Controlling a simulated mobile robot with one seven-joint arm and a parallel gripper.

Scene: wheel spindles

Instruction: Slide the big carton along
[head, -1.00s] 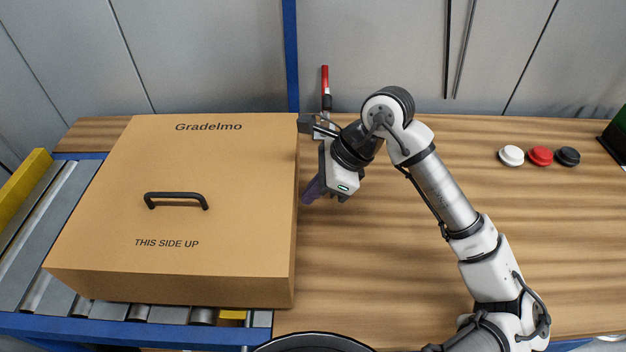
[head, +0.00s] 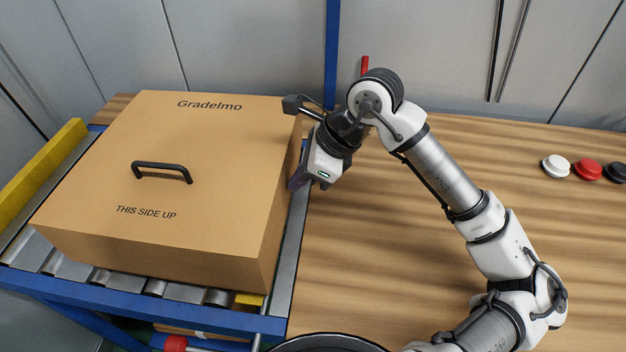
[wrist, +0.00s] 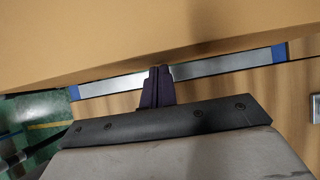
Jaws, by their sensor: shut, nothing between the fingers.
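The big carton (head: 160,140) is a tan box with a black handle on its top and the words "Gradelmo" and "THIS SIDE UP". It sits mostly on the roller conveyor (head: 130,285) at the left. My gripper (head: 297,183) is low beside the carton's right side, with its purple fingers together and nothing between them. In the wrist view the closed fingers (wrist: 157,80) point at the carton's side (wrist: 150,35), at or very near its lower edge. I cannot tell for sure whether they touch it.
The wooden bench top (head: 390,260) to the right is mostly clear. White, red (head: 587,169) and black round buttons sit at its far right. A yellow rail (head: 45,180) runs along the conveyor's left side. A red-handled item (head: 365,66) stands behind my arm.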

